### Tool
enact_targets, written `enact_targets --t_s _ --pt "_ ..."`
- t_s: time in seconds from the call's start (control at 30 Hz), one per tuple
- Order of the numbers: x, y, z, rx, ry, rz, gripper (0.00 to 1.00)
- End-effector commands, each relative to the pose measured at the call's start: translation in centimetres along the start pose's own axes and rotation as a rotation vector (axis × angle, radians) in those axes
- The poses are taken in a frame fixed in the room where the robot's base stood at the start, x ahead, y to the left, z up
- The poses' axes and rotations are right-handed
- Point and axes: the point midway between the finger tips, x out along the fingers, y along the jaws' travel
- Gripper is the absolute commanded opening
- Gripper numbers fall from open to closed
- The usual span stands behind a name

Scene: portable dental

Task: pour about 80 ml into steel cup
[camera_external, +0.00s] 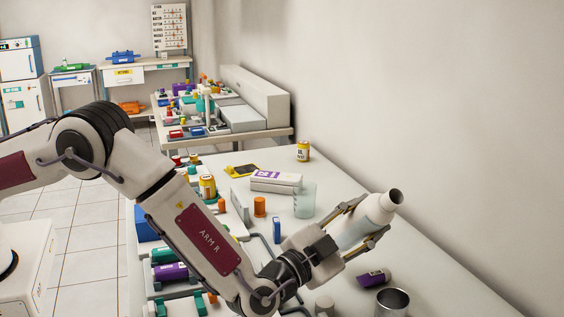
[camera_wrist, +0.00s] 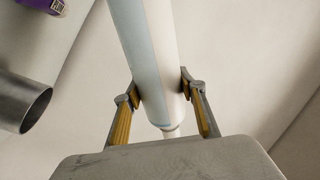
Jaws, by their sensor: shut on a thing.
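The steel cup (camera_external: 392,302) stands on the table at the lower right in the external view. In the wrist view, a grey metal cylinder with a dark open end, seemingly the steel cup (camera_wrist: 22,103), shows at the left edge. My gripper (camera_external: 364,222) is shut on a white bottle (camera_external: 362,219) and holds it above the table, beyond and left of the cup in the picture. The bottle is tilted, its open dark mouth to the upper right. In the wrist view the bottle (camera_wrist: 148,60) lies between both fingers. Its contents are hidden.
A purple item (camera_external: 373,278) lies on the table just behind the cup. A clear beaker (camera_external: 305,200), an orange cylinder (camera_external: 260,206), a white box (camera_external: 276,181) and a yellow jar (camera_external: 303,151) stand further back. The table's right side is mostly bare, along the wall.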

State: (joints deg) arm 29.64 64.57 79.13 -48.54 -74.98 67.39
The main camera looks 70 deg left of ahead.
Motion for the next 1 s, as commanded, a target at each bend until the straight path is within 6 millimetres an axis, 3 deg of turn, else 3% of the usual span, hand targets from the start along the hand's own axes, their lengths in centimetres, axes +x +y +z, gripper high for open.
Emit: enact_targets --t_s 0.57,0.8,1.0 --pt "-0.1 0.6 3.4 0.362 0.097 -0.002 0.13" --pt "0.2 -0.8 2.4 0.51 0.138 -0.003 0.13" --pt "0.2 -0.6 1.6 0.617 0.167 -0.003 0.13"
